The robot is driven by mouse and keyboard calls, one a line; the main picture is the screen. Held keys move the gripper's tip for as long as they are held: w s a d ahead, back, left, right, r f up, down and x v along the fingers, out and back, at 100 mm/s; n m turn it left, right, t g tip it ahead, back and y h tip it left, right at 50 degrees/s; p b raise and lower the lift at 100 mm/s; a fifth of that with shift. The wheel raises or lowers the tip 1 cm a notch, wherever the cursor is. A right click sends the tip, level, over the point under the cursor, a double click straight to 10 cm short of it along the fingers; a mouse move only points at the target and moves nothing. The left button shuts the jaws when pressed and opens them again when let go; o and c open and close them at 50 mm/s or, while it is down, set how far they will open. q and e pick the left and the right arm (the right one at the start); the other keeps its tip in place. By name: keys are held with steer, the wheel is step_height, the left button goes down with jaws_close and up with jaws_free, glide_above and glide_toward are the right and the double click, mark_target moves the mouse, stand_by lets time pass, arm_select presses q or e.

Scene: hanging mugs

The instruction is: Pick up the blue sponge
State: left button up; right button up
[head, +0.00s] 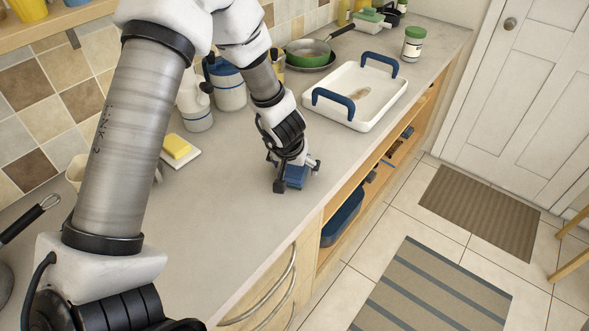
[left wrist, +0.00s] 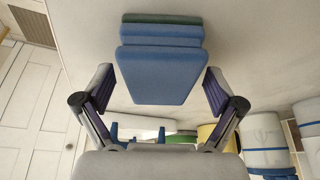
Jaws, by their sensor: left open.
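The blue sponge (head: 296,177) is on the grey counter near its front edge, partly hidden by my left gripper (head: 297,172). In the left wrist view the sponge (left wrist: 157,72) shows as a blue block with a dark green layer at its far end. The fingers of my left gripper (left wrist: 158,79) are open, one on each side of the sponge, with a visible gap on both sides. My right gripper is not in view.
A white tray (head: 341,99) with blue handles stands behind and right of the sponge. The counter left of the sponge is clear.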

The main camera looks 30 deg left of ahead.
arm_select(q)
steer(key=shift+w+f, duration=0.15)
steer(key=shift+c, duration=1)
steer(key=c, duration=0.9)
